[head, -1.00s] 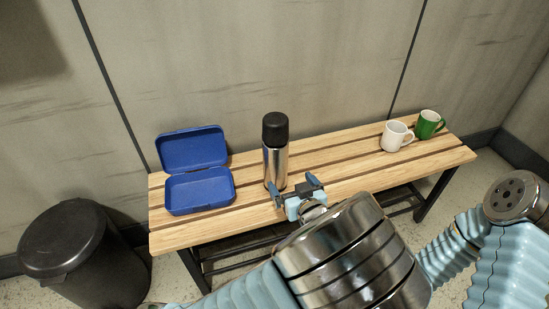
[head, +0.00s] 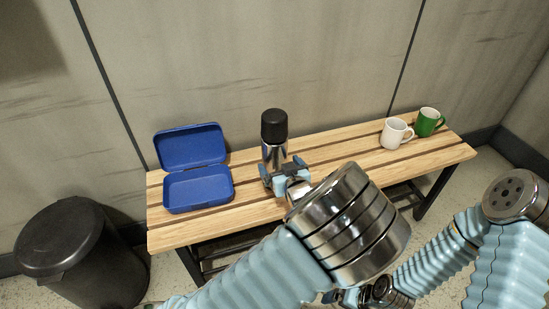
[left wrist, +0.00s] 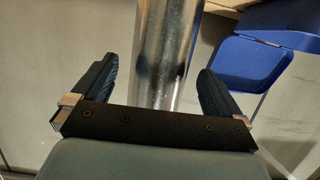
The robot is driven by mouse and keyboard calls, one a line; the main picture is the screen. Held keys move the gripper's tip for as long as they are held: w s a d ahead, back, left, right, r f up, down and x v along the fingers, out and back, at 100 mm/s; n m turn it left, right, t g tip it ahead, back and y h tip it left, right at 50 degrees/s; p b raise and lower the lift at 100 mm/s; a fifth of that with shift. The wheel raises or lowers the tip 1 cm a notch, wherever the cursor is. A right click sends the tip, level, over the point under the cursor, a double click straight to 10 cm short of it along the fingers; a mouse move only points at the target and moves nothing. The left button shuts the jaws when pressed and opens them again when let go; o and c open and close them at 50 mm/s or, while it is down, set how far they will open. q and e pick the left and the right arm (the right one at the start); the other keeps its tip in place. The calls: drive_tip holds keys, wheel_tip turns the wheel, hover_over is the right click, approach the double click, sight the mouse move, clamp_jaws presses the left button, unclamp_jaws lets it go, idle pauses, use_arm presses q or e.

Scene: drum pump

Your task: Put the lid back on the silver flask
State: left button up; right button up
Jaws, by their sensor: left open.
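The silver flask (head: 269,153) stands upright on the wooden bench, with a black lid-like top (head: 274,125) on its upper end. I cannot tell how firmly the top is seated. My left gripper (head: 282,167) is open at the flask's lower body, which it partly hides in the head view. In the left wrist view the flask (left wrist: 163,50) stands between the two spread fingers of the left gripper (left wrist: 158,68), with a gap visible on each side. My right gripper does not show clearly in either view.
An open blue lunch box (head: 198,190) lies left of the flask on the bench (head: 330,178), also in the left wrist view (left wrist: 250,65). A white mug (head: 393,135) and green mug (head: 428,122) stand at the right end. A dark bin (head: 72,255) stands left.

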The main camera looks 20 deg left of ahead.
use_arm(q)
drive_tip(key=x, duration=0.5)
drive_tip(key=shift+a+f, duration=0.1)
drive_tip(key=shift+c, duration=0.5)
drive_tip(key=c, duration=1)
drive_tip(key=shift+r, duration=0.2)
drive_tip(key=shift+c, duration=0.2)
